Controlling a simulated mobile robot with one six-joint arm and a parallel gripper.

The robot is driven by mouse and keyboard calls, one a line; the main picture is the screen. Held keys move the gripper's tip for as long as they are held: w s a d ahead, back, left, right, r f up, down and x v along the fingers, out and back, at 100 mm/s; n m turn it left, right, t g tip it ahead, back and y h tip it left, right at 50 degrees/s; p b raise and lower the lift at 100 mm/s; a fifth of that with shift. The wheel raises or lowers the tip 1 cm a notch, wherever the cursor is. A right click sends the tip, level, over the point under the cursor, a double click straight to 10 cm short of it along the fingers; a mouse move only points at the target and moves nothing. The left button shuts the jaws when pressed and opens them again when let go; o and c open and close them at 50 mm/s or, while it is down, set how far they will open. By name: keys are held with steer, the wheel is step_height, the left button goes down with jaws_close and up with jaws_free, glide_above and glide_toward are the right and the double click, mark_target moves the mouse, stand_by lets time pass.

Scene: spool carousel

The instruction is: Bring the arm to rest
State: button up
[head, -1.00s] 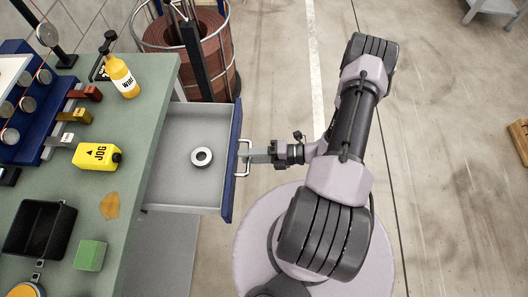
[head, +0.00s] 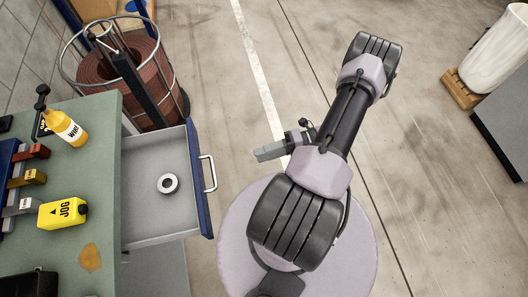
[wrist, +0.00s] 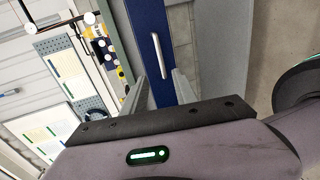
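My gripper (head: 263,153) hangs in free air to the right of the open drawer (head: 140,222), clear of its handle (head: 210,174). In the wrist view my gripper's two fingers (wrist: 160,92) stand apart with nothing between them. The drawer's blue front (wrist: 150,20) and pale handle (wrist: 157,56) show beyond the fingertips. A pale ring (head: 168,184) lies on the drawer's floor. My arm is bent over my round base.
The green bench (head: 65,150) bears a yellow JOG jug (head: 62,213) and an orange WIRE bottle (head: 66,129). A wire basket with a brown roll (head: 130,75) stands behind the drawer. Floor to the right is open, with a white bin (head: 495,55) beyond.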

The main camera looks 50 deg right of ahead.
steer(key=w+a+r+n+g+h, duration=0.2)
steer(key=w+a+r+n+g, duration=0.1)
steer(key=r+n, duration=0.4)
steer(key=w+a+r+n+g+h, duration=0.2)
steer(key=w+a+r+n+g, duration=0.1)
steer(key=r+n, duration=0.45)
steer(key=w+a+r+n+g+h, duration=0.1)
steer(key=w+a+r+n+g, duration=0.15)
steer(key=r+n, duration=0.45)
steer(key=s+a+r+n+t+h, duration=0.2)
steer(key=s+a+r+n, duration=0.1)
steer(key=a+r+n, duration=0.4)
steer(key=s+a+r+n+t+h, duration=0.2)
steer(key=a+r+n, duration=0.5)
steer(key=n, duration=0.4)
steer(key=shift+s+a+r+t+h, duration=0.4)
steer(key=shift+s+h, duration=0.2)
steer(key=shift+s, duration=0.15)
